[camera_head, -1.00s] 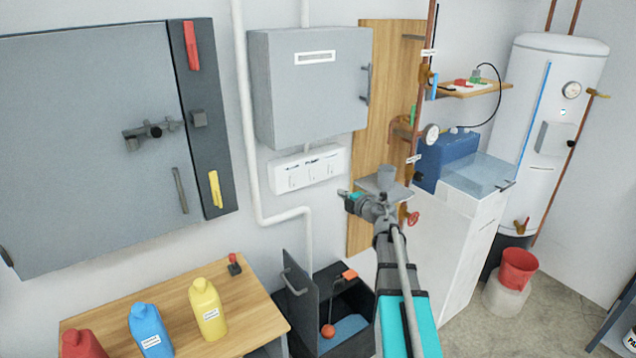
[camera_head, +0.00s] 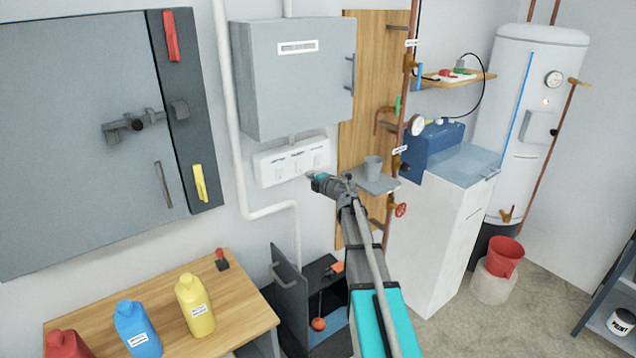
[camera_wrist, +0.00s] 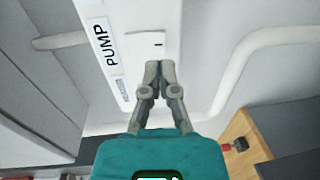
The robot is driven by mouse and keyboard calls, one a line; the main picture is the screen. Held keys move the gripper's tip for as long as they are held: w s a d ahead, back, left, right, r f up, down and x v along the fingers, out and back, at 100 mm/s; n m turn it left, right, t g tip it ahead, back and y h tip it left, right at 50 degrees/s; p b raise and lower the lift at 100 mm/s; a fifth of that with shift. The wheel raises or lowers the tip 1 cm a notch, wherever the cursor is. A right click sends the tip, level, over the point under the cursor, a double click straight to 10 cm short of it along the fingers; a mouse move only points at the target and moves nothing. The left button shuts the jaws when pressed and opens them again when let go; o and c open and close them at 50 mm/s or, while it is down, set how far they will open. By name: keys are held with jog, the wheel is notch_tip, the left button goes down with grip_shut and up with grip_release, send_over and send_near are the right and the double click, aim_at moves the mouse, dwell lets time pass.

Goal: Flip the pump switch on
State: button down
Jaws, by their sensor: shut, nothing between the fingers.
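The white switch panel (camera_head: 292,160) is on the wall below the grey cabinet, with several small labels along its top. In the wrist view a white panel face (camera_wrist: 143,45) fills the upper middle, with a label reading PUMP (camera_wrist: 101,46) on its left side and a small dark mark on the face. My gripper (camera_head: 312,176) is at the panel's lower right edge in the head view. In the wrist view its fingers (camera_wrist: 160,66) are closed together, empty, in front of the panel. I cannot tell whether they touch it. The switch's position is not clear.
A white pipe (camera_head: 240,150) runs down left of the panel. The grey cabinet (camera_head: 295,85) juts out above it. A small shelf with a grey cup (camera_head: 373,166) is close on the right. An open dark box (camera_head: 322,275) and a wooden table (camera_head: 130,300) with bottles stand below.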

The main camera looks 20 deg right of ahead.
aim_at(300, 172)
jog(key=shift+x, duration=1.9)
jog(key=shift+w, duration=0.1)
jog(key=shift+w+a+f+b, duration=0.1)
jog(key=shift+w+f+b, duration=0.05)
jog(key=shift+w+b, duration=0.15)
jog(key=shift+s, duration=0.25)
jog(key=shift+s, duration=0.4)
jog(key=s+d, duration=0.1)
jog(key=s, duration=0.5)
jog(key=s+d+f+b, duration=0.1)
jog(key=s+d, duration=0.1)
jog(key=s, duration=0.4)
jog(key=shift+s+d+f+b, duration=0.25)
jog(key=shift+d+f+b, duration=0.05)
jog(key=shift+d, duration=0.05)
